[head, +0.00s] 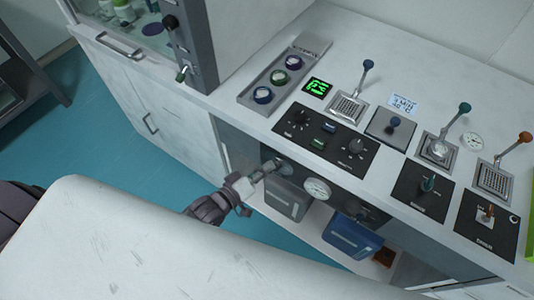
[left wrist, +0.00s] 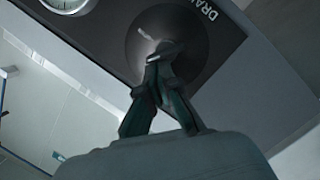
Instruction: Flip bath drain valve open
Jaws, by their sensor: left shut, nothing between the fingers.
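The drain valve is a round dark disc (left wrist: 195,38) on a dark front panel, with a label beginning "DRA" beside it in the left wrist view. A small light-grey piece, perhaps its handle, shows at the disc's middle, partly hidden by my fingers. In the head view the valve (head: 285,165) is on the dark panel below the worktop, partly covered by my gripper. My left gripper (head: 270,165) is shut and empty, its fingertips (left wrist: 160,55) right at the disc's middle. I cannot tell whether they touch it. My right gripper is not in view.
A round gauge (head: 317,189) is on the same panel, right of the valve. Grey (head: 288,198) and blue (head: 350,238) containers stand on the shelf below. The worktop above holds a black control panel (head: 325,140) and several levers.

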